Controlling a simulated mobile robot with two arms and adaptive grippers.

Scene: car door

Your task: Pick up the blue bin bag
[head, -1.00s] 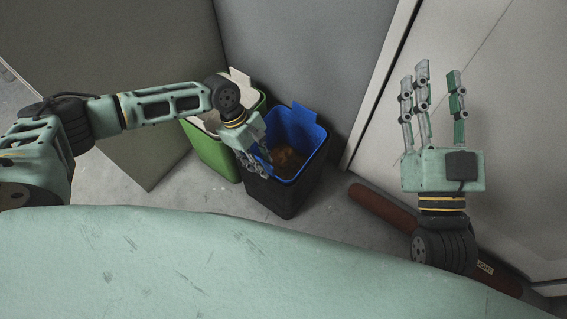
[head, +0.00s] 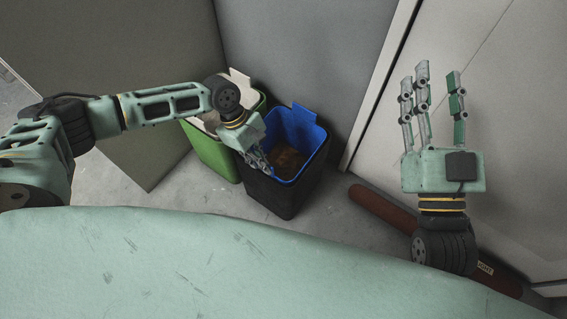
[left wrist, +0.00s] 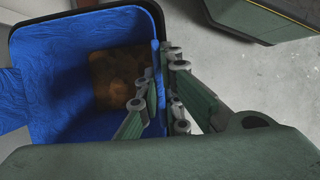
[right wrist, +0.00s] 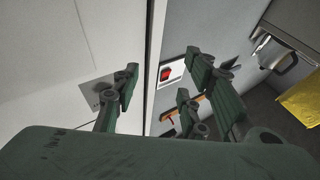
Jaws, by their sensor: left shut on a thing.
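The blue bin bag (head: 308,130) lines a dark square bin (head: 284,196) on the floor, its edge folded over the rim. Brown matter lies at the bottom of the bag. My left gripper (head: 262,163) is at the bin's near left rim. In the left wrist view the blue bag (left wrist: 60,125) fills the left side, and the left gripper's fingers (left wrist: 160,95) straddle the rim, shut on the bag's edge. My right gripper (head: 435,105) is raised at the right, fingers spread and empty; its fingers also show in the right wrist view (right wrist: 155,100).
A green bin (head: 212,152) with a pale liner stands directly left of the dark bin. Grey walls close in behind. A dark red cylinder (head: 385,208) lies on the floor at the right. A white door panel (head: 500,130) stands behind my right gripper.

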